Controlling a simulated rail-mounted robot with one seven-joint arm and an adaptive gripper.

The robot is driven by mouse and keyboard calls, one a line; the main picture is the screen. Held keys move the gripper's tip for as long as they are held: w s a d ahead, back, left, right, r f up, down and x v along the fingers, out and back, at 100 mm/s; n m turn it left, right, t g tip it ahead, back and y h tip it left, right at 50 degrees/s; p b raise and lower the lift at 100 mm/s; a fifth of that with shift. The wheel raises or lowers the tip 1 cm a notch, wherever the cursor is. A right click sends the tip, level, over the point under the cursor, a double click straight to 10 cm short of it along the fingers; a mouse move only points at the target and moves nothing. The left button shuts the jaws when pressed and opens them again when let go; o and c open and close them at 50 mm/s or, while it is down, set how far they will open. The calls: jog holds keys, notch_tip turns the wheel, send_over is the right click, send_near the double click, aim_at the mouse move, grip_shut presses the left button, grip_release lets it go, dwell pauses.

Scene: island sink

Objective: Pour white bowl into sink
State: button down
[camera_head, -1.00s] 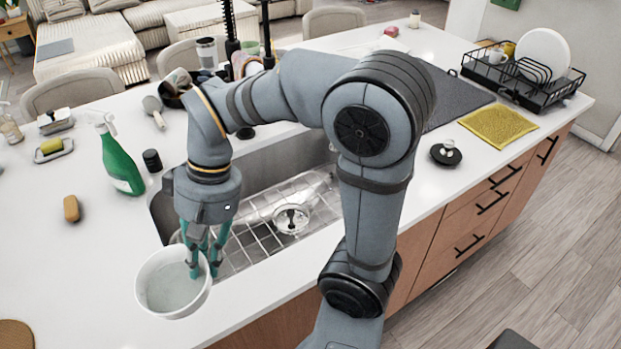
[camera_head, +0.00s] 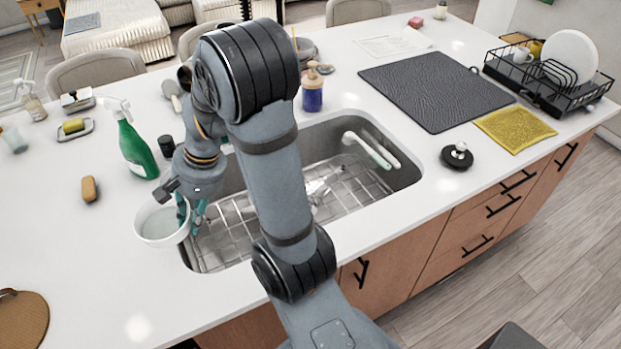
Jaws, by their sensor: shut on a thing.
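The white bowl (camera_head: 160,239) is at the left end of the sink, roughly level, with pale, water-like contents showing inside. My gripper (camera_head: 189,217) is shut on the bowl's right rim, with its teal fingers at that wall. The sink (camera_head: 228,262) is a steel basin with a wire grid on its floor, just right of the bowl. My arm crosses in front of the sink and hides its middle and part of the back edge. I cannot tell exactly how high the bowl is above the counter.
A green spray bottle (camera_head: 135,147) and a dark small jar (camera_head: 166,146) stand behind the bowl. A brown sponge (camera_head: 89,189) lies to the left. A black drain stopper (camera_head: 457,156), a dark mat (camera_head: 436,90) and a dish rack (camera_head: 540,85) are on the right.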

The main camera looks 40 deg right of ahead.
jog(key=w+d+f+m+t+h, duration=0.1)
jog(key=w+d+f+m, duration=0.3)
jog(key=d+m, duration=0.15)
jog(key=w+d+f+m+t+h, duration=0.1)
jog(key=w+d+f+m+h, duration=0.1)
jog(key=w+d+f+m, duration=0.3)
jog(key=s+d+f+m+h, duration=0.1)
jog(key=d+m, duration=0.4)
jog(key=d, duration=0.5)
jog(key=s+d+f+m+g+h+p, duration=0.1)
jog(key=s+d+f+m+h, duration=0.1)
jog(key=d+m, duration=0.4)
jog(key=s+d+f, duration=0.1)
jog(key=d, duration=0.3)
jog(key=shift+d+h, duration=0.2)
jog(key=shift+h, duration=0.1)
